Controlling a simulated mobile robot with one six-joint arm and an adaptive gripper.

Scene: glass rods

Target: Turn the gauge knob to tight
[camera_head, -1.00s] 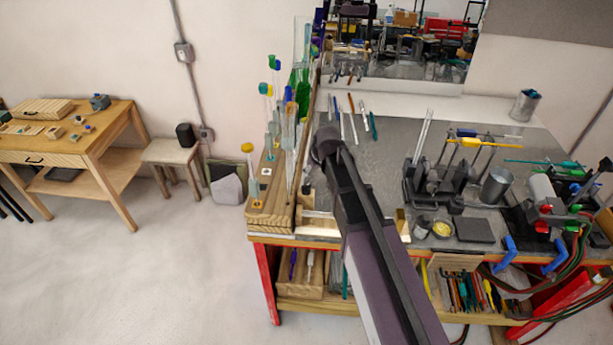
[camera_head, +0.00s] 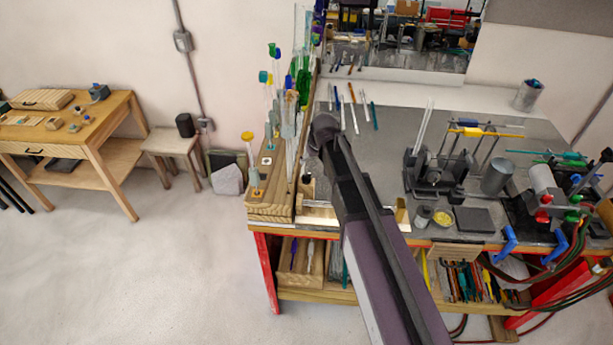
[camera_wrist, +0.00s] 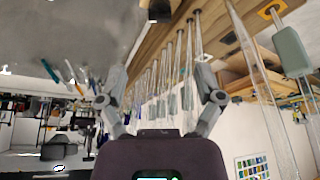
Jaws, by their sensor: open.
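My gripper (camera_wrist: 160,98) is open in the wrist view, its two fingers spread wide with nothing between them. In the head view my arm reaches over the left front of the bench, and its dark wrist hides the fingers. A small black knob-like part (camera_head: 308,184) stands on wood at the bench's front left, just left of my arm; I cannot tell for sure that it is the gauge knob. No tight mark is readable.
A wooden rack (camera_head: 270,208) with upright glass rods stands close left of my arm; rods also fill the wrist view's right side. A black fixture (camera_head: 433,172), a metal cup (camera_head: 497,177) and a burner with hoses stand right.

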